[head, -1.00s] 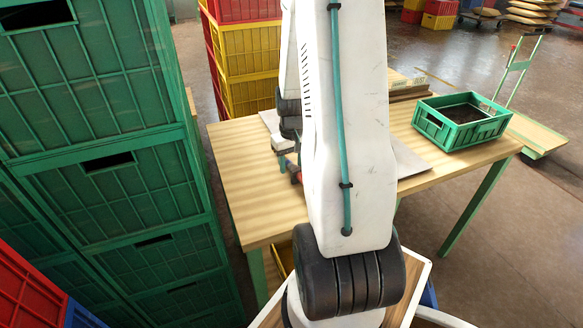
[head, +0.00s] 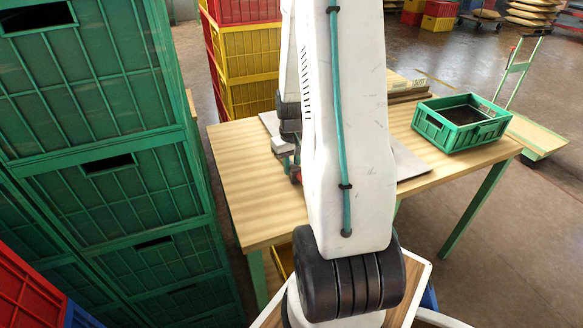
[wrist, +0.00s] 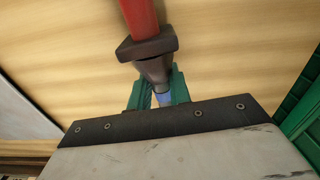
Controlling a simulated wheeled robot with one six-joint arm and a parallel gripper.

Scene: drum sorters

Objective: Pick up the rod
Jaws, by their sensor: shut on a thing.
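The rod (wrist: 139,16) shows in the wrist view as a red shaft with a dark, wider collar and a dark tapering part below it. My gripper (wrist: 157,90) has green fingers, one on either side of the dark part, and is shut on the rod. A small blue piece shows between the fingers. In the head view my gripper (head: 289,166) is over the wooden table (head: 240,200), mostly hidden behind my arm, with only a bit of red beside it. I cannot tell whether the rod touches the table.
A grey sheet (head: 408,165) lies on the table, partly behind my arm. A green crate (head: 462,133) stands at the table's right end. Tall stacked green crates (head: 120,190) rise close on the left, and yellow and red crates (head: 250,55) stand behind. The table's left part is bare.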

